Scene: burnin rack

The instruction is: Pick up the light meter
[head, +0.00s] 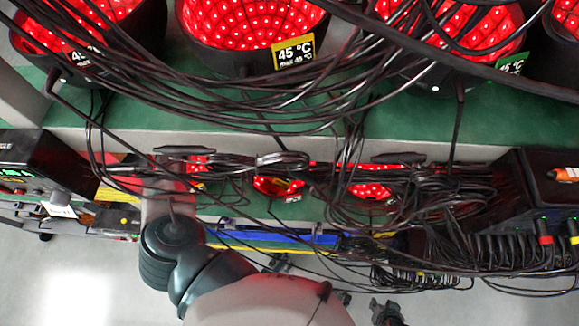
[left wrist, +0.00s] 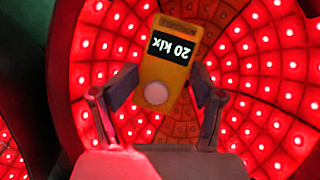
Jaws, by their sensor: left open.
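The light meter (left wrist: 172,75) is an orange-yellow block with a black display reading "20 klx", upside down in the left wrist view, and a pale round sensor. It sits tilted in front of a bowl of glowing red lamps. My left gripper (left wrist: 163,88) is open, its two dark fingers on either side of the meter's lower part. I cannot tell whether a finger touches it. In the head view my left arm reaches up into the lower shelf, and its gripper and the meter cannot be made out. Dark parts (head: 385,312) at the bottom edge may be my right gripper.
Several red lamp bowls (head: 250,25) with temperature labels stand on the green upper shelf (head: 400,124). Black cables (head: 250,105) hang in front of both shelves. A black box (head: 545,180) stands at right, instruments (head: 30,175) at left. Pale floor (head: 85,285) is clear at lower left.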

